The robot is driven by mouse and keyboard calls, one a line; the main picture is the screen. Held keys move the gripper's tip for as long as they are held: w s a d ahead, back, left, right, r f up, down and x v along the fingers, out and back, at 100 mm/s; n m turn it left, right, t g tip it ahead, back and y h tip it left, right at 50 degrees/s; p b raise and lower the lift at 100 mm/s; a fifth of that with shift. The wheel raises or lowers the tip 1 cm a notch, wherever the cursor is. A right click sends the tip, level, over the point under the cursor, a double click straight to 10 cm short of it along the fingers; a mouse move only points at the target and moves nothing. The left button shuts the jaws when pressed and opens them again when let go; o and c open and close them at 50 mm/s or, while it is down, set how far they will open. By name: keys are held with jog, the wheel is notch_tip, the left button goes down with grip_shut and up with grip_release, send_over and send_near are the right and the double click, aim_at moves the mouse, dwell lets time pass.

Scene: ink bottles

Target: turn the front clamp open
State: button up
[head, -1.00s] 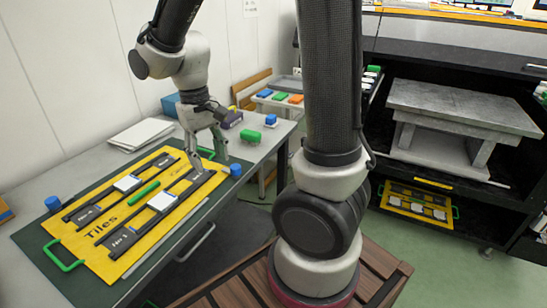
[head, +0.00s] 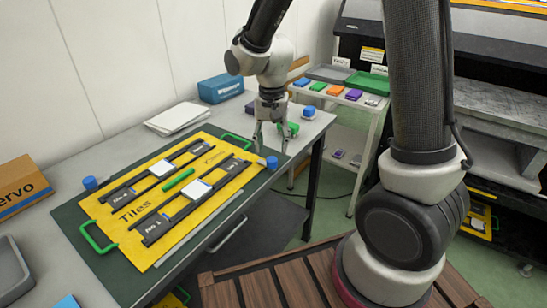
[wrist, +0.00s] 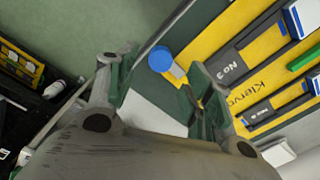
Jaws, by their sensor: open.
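A clamp with a round blue knob (head: 272,162) sits at the right end of the yellow Tiles board (head: 150,258). In the wrist view the blue knob (wrist: 160,58) shows between my fingers, with a short pale bar beside it reaching the yellow board's edge. A second blue knob (head: 90,183) is at the board's far left end. My gripper (head: 270,143) is open and empty, pointing down just behind the right knob in the head view. In the wrist view my gripper (wrist: 156,72) has its fingers wide apart. I cannot tell their height above the knob.
The board carries dark rails with white tiles (head: 200,189) and green handles (head: 97,238). A green block (head: 290,128) and a blue-topped item (head: 309,112) stand close behind my gripper. A blue box (head: 221,87) and papers (head: 178,117) lie along the wall.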

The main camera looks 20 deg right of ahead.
aim_at(272, 159)
notch_tip(272, 159, down, 6)
jog(key=shift+r, duration=0.25)
jog(key=c, duration=1)
